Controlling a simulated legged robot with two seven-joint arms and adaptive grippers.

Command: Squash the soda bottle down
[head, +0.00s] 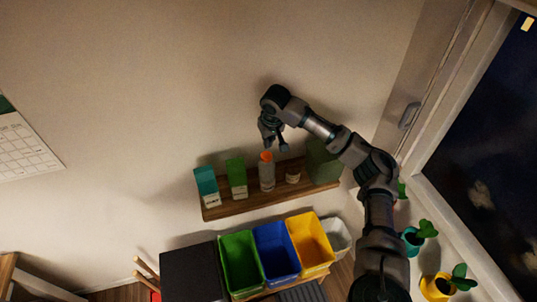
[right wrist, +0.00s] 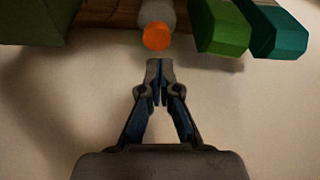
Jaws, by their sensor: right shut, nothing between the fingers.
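The soda bottle (head: 267,176) stands upright on the wooden wall shelf (head: 236,206). It is a greyish clear bottle with an orange cap. In the right wrist view the bottle's orange cap (right wrist: 156,36) lies just beyond my fingertips. My right gripper (head: 275,146) is above the bottle in the head view, with a small gap to the cap. My right gripper (right wrist: 160,64) is shut and empty, its fingertips together. My left gripper is in neither view.
A teal carton (head: 207,186) and a green carton (head: 236,178) stand left of the bottle. Green (head: 240,262), blue (head: 277,252) and yellow (head: 311,243) bins are below. Potted plants line the window.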

